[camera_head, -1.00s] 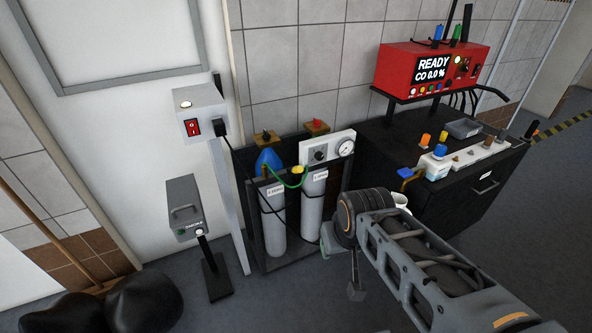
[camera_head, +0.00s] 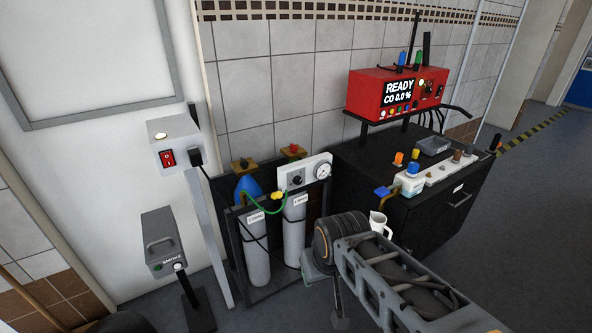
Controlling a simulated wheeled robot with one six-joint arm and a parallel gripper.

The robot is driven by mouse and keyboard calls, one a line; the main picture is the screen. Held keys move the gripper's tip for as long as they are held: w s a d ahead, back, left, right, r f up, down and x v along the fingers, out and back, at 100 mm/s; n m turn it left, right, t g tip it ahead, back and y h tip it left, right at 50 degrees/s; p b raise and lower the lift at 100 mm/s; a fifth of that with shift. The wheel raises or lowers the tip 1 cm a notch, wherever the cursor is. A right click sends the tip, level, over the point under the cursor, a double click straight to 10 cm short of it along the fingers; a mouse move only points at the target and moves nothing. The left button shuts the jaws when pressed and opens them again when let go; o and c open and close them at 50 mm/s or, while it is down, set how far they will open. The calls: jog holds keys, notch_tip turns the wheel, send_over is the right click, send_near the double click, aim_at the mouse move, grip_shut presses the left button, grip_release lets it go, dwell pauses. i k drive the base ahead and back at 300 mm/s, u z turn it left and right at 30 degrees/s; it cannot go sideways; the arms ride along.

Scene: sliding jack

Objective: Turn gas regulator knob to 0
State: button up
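The gas regulator is a white panel (camera_head: 305,172) at the top of the two grey cylinders. Its dark knob (camera_head: 297,180) is on the panel's left part, and a round gauge (camera_head: 322,171) is on its right. The knob's markings and setting are too small to read. My gripper (camera_head: 326,290) is low, below and to the right of the regulator and apart from it in the picture. It hangs beyond the dark wrist joint, which partly hides it. I cannot tell whether its fingers are open or shut.
Two cylinders (camera_head: 255,260) stand in a black frame, with a green hose above. A white switch box (camera_head: 178,142) on a post and a grey box (camera_head: 160,240) are at left. A black cabinet (camera_head: 440,215) with a red analyser (camera_head: 372,93) is at right. Floor at right is clear.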

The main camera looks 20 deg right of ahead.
aim_at(297, 180)
jog(key=u, duration=0.65)
jog(key=i, duration=1)
jog(key=z, duration=0.45)
